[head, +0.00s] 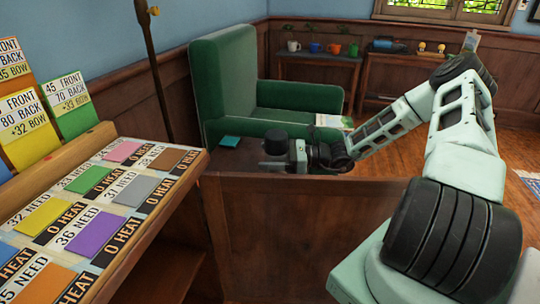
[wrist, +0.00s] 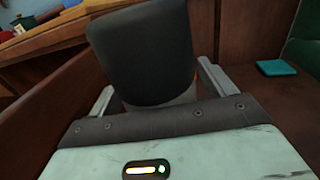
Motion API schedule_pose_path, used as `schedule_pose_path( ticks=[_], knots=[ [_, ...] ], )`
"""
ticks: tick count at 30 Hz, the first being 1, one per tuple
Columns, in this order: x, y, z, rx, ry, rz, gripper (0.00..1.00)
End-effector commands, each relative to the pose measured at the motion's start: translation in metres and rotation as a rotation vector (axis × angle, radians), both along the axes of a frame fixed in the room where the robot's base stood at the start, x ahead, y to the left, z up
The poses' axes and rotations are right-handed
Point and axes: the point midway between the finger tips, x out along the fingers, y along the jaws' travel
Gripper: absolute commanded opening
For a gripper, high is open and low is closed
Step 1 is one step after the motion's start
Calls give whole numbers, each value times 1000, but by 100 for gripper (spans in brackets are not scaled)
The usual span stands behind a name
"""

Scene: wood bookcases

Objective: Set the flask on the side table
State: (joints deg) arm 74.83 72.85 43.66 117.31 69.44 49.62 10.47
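The flask (head: 275,143) has a black, round upper part and a grey lower part. In the head view it is upright at the end of my arm, over the dark wooden side table (head: 225,158) in front of the green armchair. My gripper (head: 271,164) has its fingers around the flask's lower part. In the wrist view the flask (wrist: 145,50) stands large between the two fingers of my gripper (wrist: 158,88), which appear shut on it. The flask's base is hidden, so I cannot tell whether it touches the tabletop.
A teal book (head: 230,141) lies on the side table, also in the wrist view (wrist: 276,67). A wooden panel (head: 310,230) stands in front. The green armchair (head: 225,90) is behind. A slanted board with coloured cards (head: 95,235) fills the left. Mugs (head: 334,48) stand on a back shelf.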

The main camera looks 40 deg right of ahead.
Motion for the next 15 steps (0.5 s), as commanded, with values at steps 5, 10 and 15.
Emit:
schedule_pose_path(
  ticks=[5,10,15],
  knots=[
    [0,0,2,0,0,0,82],
    [-10,-13,4,-1,0,-3,82],
    [-33,-39,4,-2,1,-4,82]
  ],
)
